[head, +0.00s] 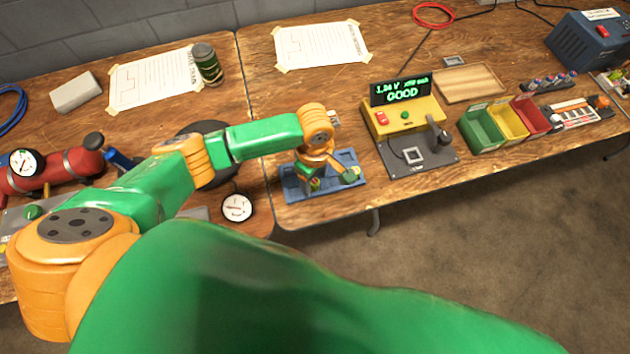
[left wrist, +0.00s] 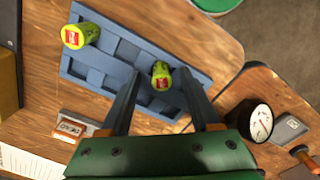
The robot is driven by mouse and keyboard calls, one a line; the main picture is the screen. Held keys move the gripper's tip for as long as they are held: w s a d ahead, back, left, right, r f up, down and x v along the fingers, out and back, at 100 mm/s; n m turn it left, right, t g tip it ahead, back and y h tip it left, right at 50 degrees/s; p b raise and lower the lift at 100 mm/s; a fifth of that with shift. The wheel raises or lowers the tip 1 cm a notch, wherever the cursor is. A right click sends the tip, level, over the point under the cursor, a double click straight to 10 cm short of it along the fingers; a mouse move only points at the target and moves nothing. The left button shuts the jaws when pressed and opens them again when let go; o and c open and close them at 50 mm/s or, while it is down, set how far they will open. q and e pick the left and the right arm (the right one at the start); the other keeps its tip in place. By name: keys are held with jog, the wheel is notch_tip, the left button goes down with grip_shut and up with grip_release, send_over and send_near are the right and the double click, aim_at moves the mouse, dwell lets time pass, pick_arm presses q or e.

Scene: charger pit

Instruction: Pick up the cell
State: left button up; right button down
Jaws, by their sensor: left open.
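A blue tray with compartments (head: 290,188) sits at the front of the table in the head view, and it fills the upper middle of the left wrist view (left wrist: 112,48). Two yellow-green cells with red-marked ends show in the wrist view: one cell (left wrist: 161,77) and another at the tray's corner (left wrist: 80,35). My left gripper (left wrist: 159,72) is open above the tray, its fingers on either side of the first cell, with gaps visible. In the head view the gripper (head: 316,172) partly hides the tray. My right gripper is not in view.
A yellow tester (head: 405,120) reading GOOD stands right of the tray. Green, yellow and red bins (head: 483,130) are farther right. A round gauge (head: 237,207) lies left of the tray. A label reading DEAD (left wrist: 75,126) shows in the wrist view.

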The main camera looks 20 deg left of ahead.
pick_arm(q)
jog(key=shift+s+r, duration=0.15)
jog(key=shift+s, duration=0.05)
grip_shut()
jog(key=shift+w, duration=0.15)
